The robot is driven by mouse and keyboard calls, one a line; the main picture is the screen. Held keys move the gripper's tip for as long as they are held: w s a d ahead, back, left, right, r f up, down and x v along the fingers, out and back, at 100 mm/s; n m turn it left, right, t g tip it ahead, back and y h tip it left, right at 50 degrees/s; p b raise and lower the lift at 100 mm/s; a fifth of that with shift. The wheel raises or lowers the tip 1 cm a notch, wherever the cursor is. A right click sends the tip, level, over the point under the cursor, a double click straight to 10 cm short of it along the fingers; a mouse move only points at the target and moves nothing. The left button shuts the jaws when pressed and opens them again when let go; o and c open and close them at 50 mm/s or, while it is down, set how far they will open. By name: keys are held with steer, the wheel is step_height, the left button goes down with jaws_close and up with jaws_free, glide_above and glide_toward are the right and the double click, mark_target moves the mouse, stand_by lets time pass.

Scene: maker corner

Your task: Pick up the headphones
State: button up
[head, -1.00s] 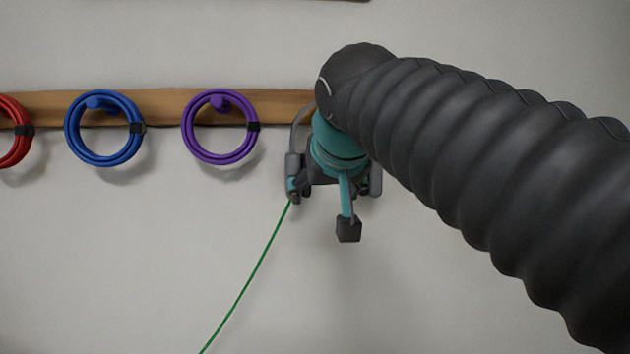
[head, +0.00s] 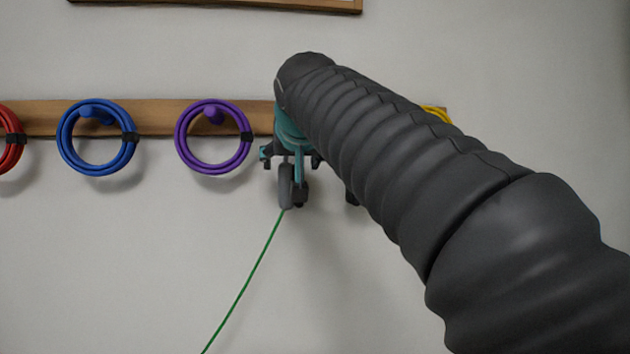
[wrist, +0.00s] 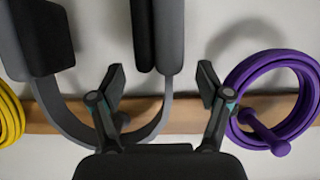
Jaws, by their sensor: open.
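The headphones (head: 286,188) hang on the wall rail, mostly hidden behind my arm and gripper in the head view. In the wrist view, their grey headband (wrist: 68,122) curves around a peg, and two dark padded ear cups (wrist: 168,38) extend toward the top of the picture. My gripper (head: 291,158) is in front of them with its fingers apart. In the wrist view, the open gripper (wrist: 162,88) has the right-hand side of the headband between its fingers. The left finger overlaps the headband's inside; contact cannot be told.
Purple (head: 213,137), blue (head: 97,137) and red (head: 10,140) cable coils hang left along the wooden rail (head: 160,117). A yellow coil (head: 437,114) shows behind my arm. A thin green cord (head: 243,285) runs down from the headphones. The wall below is otherwise clear.

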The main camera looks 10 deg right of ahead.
steer(key=shift+r+x, duration=0.2)
steer(key=shift+x, duration=2.6)
steer(key=c, duration=1.3)
steer(key=shift+c, duration=0.2)
